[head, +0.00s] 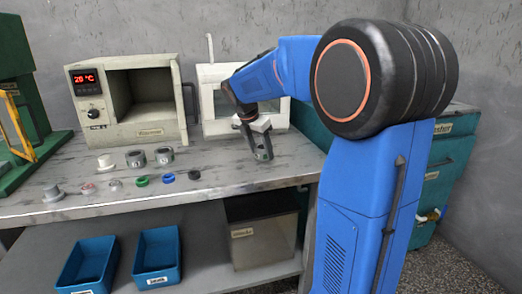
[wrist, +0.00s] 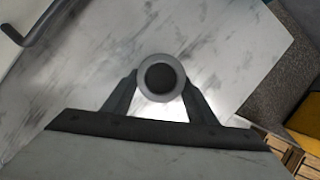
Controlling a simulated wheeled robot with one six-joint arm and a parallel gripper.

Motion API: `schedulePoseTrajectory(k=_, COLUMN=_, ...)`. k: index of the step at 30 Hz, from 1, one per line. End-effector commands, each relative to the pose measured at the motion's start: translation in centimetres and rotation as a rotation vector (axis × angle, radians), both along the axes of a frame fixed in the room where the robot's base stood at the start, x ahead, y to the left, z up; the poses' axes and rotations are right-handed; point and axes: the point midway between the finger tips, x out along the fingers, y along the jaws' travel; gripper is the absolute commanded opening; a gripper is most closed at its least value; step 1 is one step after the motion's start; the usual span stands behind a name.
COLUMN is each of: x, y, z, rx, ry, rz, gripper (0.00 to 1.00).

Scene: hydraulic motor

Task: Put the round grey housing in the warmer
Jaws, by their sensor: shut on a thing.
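My gripper (head: 257,146) is over the right part of the bench, pointing down. It is shut on a round grey housing, which shows in the wrist view as a grey ring (wrist: 160,62) with a dark centre, between the two fingers. In the head view the fingers and arm partly hide it. I cannot tell whether it touches the bench top. The warmer (head: 118,133) is a beige box at the back left of the bench with a red display reading 20 °C. Its front is open, and its dark chamber (head: 150,103) looks empty.
Two grey ring-shaped parts (head: 135,159) (head: 165,156) stand before the warmer, with a white flanged part (head: 105,162) and several small rings nearer. A white windowed machine (head: 213,124) stands behind my arm. Blue bins (head: 157,255) sit below. The bench right of the small parts is clear.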

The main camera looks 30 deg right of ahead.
Motion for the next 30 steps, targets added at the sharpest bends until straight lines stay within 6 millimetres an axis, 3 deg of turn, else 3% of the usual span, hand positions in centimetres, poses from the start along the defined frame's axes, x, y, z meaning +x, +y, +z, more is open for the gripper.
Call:
schedulePoseTrajectory(k=10, x=0.0, y=0.0, z=-0.2, rx=-0.001, ry=-0.001, rz=0.000, gripper=0.19)
schedulePoseTrajectory(k=11, x=0.0, y=0.0, z=-0.2, rx=-0.001, ry=0.000, rz=0.000, gripper=0.57)
schedulePoseTrajectory(k=13, x=0.0, y=0.0, z=-0.2, rx=-0.001, ry=0.000, rz=0.000, gripper=0.71)
schedulePoseTrajectory(k=23, x=0.0, y=0.0, z=0.0, rx=-0.001, ry=-0.001, rz=0.000, gripper=0.71)
schedulePoseTrajectory(k=30, x=-0.3, y=1.0, z=2.6, rx=-0.001, ry=-0.003, rz=0.001, gripper=0.71)
